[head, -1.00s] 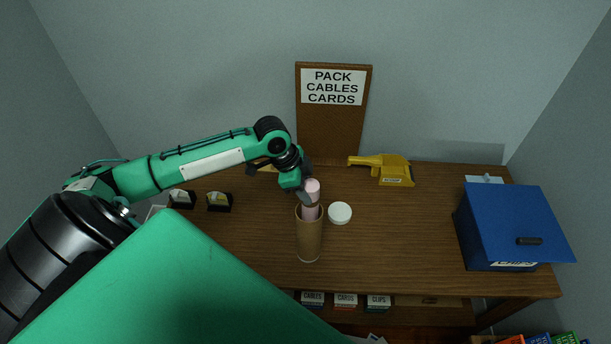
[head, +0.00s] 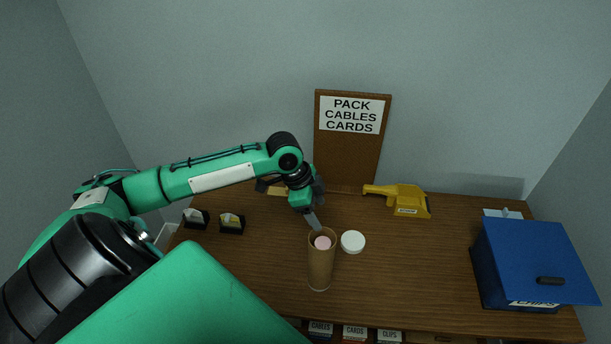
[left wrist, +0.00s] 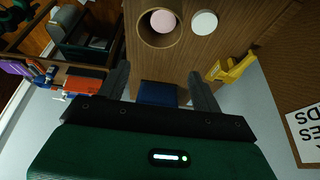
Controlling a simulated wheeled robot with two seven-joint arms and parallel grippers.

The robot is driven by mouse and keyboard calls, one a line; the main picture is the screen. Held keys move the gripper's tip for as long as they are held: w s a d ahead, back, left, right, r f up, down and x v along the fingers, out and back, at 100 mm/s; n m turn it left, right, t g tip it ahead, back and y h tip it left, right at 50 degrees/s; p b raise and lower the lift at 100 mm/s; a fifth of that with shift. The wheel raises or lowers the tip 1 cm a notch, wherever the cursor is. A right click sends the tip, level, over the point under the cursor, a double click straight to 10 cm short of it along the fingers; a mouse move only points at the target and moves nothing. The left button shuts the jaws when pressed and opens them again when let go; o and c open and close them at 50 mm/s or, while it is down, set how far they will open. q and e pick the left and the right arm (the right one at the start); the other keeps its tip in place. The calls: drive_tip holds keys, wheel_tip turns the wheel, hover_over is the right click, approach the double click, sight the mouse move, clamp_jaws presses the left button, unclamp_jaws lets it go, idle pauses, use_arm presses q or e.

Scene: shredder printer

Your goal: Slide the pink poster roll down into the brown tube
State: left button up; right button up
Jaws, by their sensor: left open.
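The brown tube (head: 320,268) stands upright on the table. The pink poster roll (head: 322,243) is inside it, with only its round top end showing at about the level of the tube's mouth. In the left wrist view, the roll's pink end (left wrist: 164,21) lies within the tube's rim (left wrist: 143,32), with a gap around part of it. My left gripper (head: 313,222) is just behind and above the tube's mouth. In the left wrist view its two fingers (left wrist: 160,82) are spread with nothing between them. My right gripper is not in view.
A white cap (head: 353,242) lies right of the tube. A yellow tool (head: 398,199) is at the back, and a blue-lidded box (head: 530,265) stands at the right. Two small black holders (head: 231,224) are at the left. A sign board (head: 350,145) stands against the wall.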

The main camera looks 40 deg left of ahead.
use_arm(q)
drive_tip(key=b+v, duration=0.3)
drive_tip(key=v, duration=0.8)
drive_tip(key=shift+s, duration=0.1)
idle(0.5)
